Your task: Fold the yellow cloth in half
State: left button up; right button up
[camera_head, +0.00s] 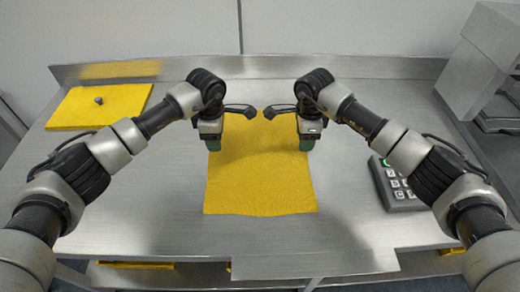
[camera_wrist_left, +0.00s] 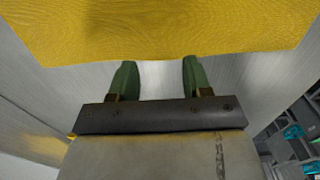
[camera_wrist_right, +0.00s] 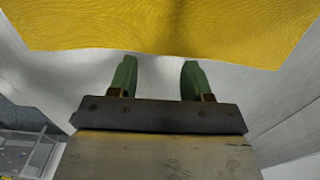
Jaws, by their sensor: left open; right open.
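The yellow cloth (camera_head: 260,182) lies flat and spread out on the metal table in the head view, with its near edge slightly wavy. My left gripper (camera_head: 213,143) is over its far left part and my right gripper (camera_head: 306,143) is over its far right part. Both point down. In the left wrist view the green fingers of my left gripper (camera_wrist_left: 155,75) are apart and empty, just off an edge of the cloth (camera_wrist_left: 160,30). In the right wrist view the fingers of my right gripper (camera_wrist_right: 155,75) are also apart and empty beside the cloth edge (camera_wrist_right: 160,25).
A folded-looking yellow piece (camera_head: 115,106) with a small dark object (camera_head: 99,101) on it lies at the table's left. A dark keypad device (camera_head: 398,185) is at the right. A grey metal machine (camera_head: 485,70) stands back right. The metal table (camera_head: 130,215) is bare left of the cloth.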

pick_arm(q)
jog(key=shift+w+f, duration=0.1)
jog(key=shift+f, duration=2)
pick_arm(e)
jog(key=shift+w+f, duration=0.1)
jog(key=shift+f, duration=2.05)
pick_arm(q)
jog(key=shift+f, duration=0.15)
pick_arm(e)
jog(key=shift+f, duration=0.15)
pick_arm(q)
grip_shut()
pick_arm(e)
grip_shut()
